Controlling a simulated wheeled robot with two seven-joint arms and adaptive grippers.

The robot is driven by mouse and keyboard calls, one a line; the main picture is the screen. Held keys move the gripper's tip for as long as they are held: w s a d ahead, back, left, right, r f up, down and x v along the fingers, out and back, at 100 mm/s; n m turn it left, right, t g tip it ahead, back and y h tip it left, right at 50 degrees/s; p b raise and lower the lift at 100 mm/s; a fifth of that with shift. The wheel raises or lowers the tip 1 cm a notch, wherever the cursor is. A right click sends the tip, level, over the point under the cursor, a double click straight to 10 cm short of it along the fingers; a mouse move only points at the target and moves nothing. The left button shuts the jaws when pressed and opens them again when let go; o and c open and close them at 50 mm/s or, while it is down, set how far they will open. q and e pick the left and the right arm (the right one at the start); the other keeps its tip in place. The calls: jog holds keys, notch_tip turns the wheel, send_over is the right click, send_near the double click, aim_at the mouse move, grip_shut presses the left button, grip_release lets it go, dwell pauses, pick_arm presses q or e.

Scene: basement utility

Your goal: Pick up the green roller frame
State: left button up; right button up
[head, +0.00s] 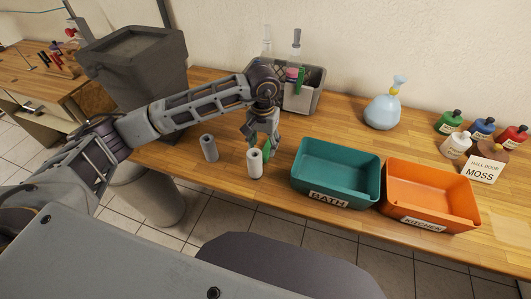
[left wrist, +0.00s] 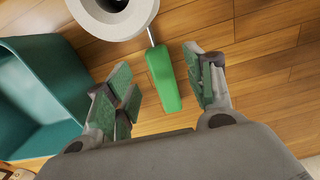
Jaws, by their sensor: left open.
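The green roller frame shows in the left wrist view as a green handle (left wrist: 163,78) with a thin metal rod at its upper end. The rod runs toward a white roller sleeve (left wrist: 112,14), which hides what lies beyond. My left gripper (head: 262,148) is open and points down over the bench, just behind the white sleeve (head: 255,165). In the left wrist view its green-padded fingers (left wrist: 165,82) are on either side of the handle, with gaps on both sides. In the head view the handle is hard to tell from the green pads. My right gripper is not in view.
A teal BATH tray (head: 335,188) stands right of the gripper, beside an orange KITCHEN tray (head: 432,208). A grey sleeve (head: 209,149) stands to the left. A grey bin (head: 310,99) with tools is behind. Paint bottles and a MOSS card (head: 483,170) are at right.

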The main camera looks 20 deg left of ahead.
aim_at(265, 152)
pick_arm(q)
jog(key=shift+w+d+f+p, duration=0.15)
jog(key=shift+f+p, duration=0.1)
jog(key=shift+f, duration=0.3)
jog(key=shift+w+a+f+p, duration=0.1)
jog(key=shift+f+p, duration=0.15)
jog(key=shift+f, duration=0.35)
jog(key=shift+w+d+f+p, duration=0.15)
jog(key=shift+f+p, duration=0.1)
jog(key=shift+f, duration=0.3)
jog(key=shift+a+f, duration=0.1)
jog(key=shift+f, duration=0.7)
jog(key=shift+c, duration=0.3)
jog(key=c, duration=1.1)
jog(key=shift+r, duration=0.15)
grip_shut()
notch_tip(265, 152, up, 10)
jog(key=b, duration=0.2)
